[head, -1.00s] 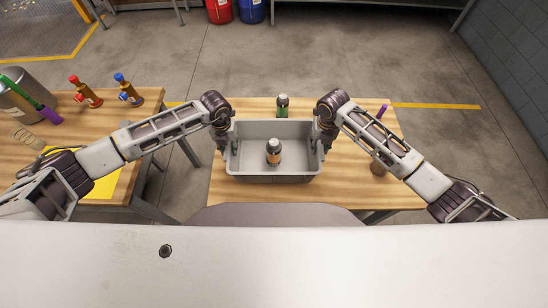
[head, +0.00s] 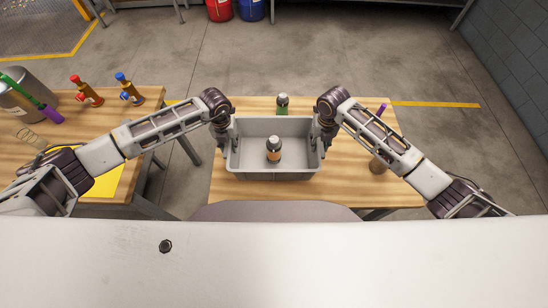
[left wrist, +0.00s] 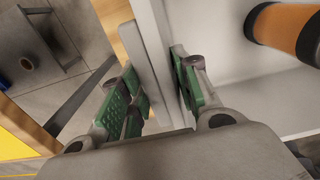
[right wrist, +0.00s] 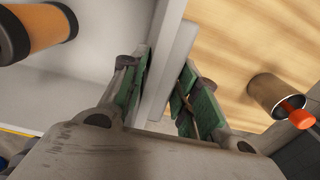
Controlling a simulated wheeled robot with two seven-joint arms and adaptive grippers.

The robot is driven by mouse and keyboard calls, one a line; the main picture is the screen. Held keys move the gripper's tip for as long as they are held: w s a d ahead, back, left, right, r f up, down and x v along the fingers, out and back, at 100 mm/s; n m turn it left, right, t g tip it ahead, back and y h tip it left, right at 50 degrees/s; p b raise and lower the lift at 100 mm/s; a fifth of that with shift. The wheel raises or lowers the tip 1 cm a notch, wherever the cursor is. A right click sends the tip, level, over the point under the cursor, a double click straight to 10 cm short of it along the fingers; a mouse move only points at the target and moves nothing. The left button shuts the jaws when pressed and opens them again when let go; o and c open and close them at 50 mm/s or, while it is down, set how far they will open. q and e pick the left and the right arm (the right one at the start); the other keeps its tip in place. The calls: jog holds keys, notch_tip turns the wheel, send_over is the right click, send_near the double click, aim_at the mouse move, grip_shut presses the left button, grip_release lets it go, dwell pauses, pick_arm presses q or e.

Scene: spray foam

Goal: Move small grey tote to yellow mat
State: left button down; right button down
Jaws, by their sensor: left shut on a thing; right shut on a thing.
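The yellow mat (head: 103,186) lies on the left table, partly hidden by my left arm. Whether the tote's underside touches the table is hard to tell.
A green-labelled bottle (head: 282,104) stands just behind the tote. A brown can (head: 378,165) stands to the right, under my right arm. A floor gap separates the tables.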

pick_arm(q)
jog(key=shift+f, duration=0.2)
pick_arm(e)
jog(key=shift+f, duration=0.15)
